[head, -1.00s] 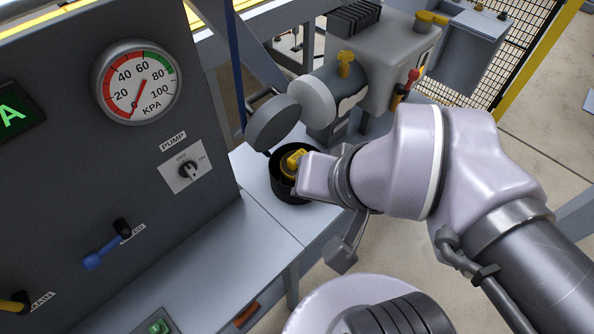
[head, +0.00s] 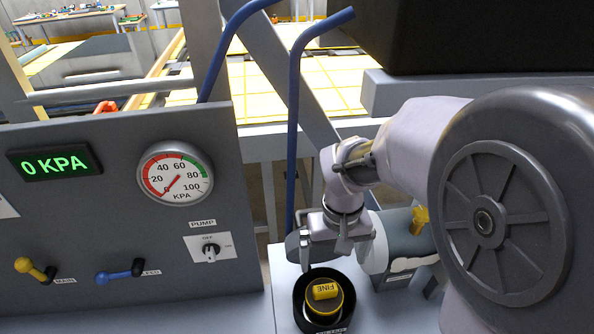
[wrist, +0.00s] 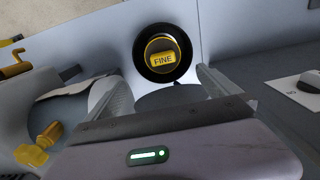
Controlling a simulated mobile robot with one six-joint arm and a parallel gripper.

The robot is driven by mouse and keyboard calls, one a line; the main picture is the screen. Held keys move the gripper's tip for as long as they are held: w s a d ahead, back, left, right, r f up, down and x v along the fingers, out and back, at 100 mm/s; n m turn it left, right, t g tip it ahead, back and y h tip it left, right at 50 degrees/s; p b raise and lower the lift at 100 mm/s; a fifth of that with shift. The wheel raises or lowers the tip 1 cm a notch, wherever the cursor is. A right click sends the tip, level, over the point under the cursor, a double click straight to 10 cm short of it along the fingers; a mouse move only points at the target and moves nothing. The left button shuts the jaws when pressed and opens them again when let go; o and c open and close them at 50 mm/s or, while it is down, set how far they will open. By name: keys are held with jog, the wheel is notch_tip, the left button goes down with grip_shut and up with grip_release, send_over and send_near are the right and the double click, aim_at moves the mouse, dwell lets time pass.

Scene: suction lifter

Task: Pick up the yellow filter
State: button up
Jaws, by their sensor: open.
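The yellow filter (head: 325,291), marked FINE, sits inside a round black housing (head: 301,311) on the grey bench. It also shows in the wrist view (wrist: 162,58), ahead of my gripper and between the lines of its two fingers. My gripper (head: 305,258) is above and behind the housing in the head view, apart from the filter. In the wrist view my gripper (wrist: 166,82) has its fingers spread wide with nothing between them. The housing's round lid (wrist: 170,97) is partly hidden behind the gripper body.
The control panel with a pressure gauge (head: 175,174) and pump switch (head: 210,248) stands left of the housing. A grey cylinder with a yellow valve (head: 419,220) is close on the right. A blue pipe (head: 293,140) rises behind.

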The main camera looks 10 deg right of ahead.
aim_at(325, 290)
jog(key=f+b, duration=0.2)
jog(key=f, duration=0.2)
jog(key=f+b, duration=0.2)
jog(key=f, duration=0.2)
jog(key=a+f+b, duration=0.1)
jog(key=f+b, duration=0.1)
jog(key=f, duration=0.2)
jog(key=shift+s+f, duration=0.15)
jog(key=shift+f, duration=0.25)
jog(key=f+b, duration=0.2)
jog(key=f, duration=0.1)
jog(key=f+b, duration=0.1)
jog(key=f, duration=0.1)
jog(key=shift+w+f, duration=0.1)
jog(key=shift+w, duration=0.15)
jog(key=shift+r, duration=0.2)
jog(key=c, duration=1.3)
